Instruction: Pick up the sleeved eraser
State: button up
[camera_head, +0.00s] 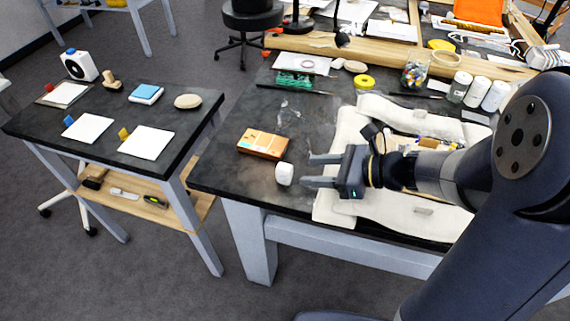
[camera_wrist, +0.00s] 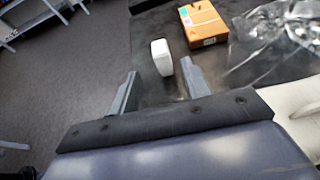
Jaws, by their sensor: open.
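A small white block (camera_head: 284,174), the likely sleeved eraser, stands near the left front edge of the dark worktable (camera_head: 222,178). A separate sleeve on it cannot be made out. My gripper (camera_head: 309,170) is open and empty, to the right of the block, with its fingers pointing left toward it. In the wrist view the white block (camera_wrist: 161,57) shows just ahead of and between the two open fingertips (camera_wrist: 160,80). I see no contact.
An orange-brown box (camera_head: 263,144) lies behind the block; crumpled clear plastic (camera_wrist: 268,30) is near it in the wrist view. A cream padded cloth (camera_head: 345,205) lies under my arm. A side table (camera_head: 60,133) stands left across a floor gap.

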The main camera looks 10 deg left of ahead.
aim_at(278, 170)
jog(key=x, duration=0.3)
jog(key=shift+a+f, duration=0.15)
jog(key=shift+a, duration=0.25)
jog(key=shift+x, duration=3.25)
jog(key=shift+w+d+f, duration=0.1)
jog(key=shift+w, duration=0.05)
grip_shut()
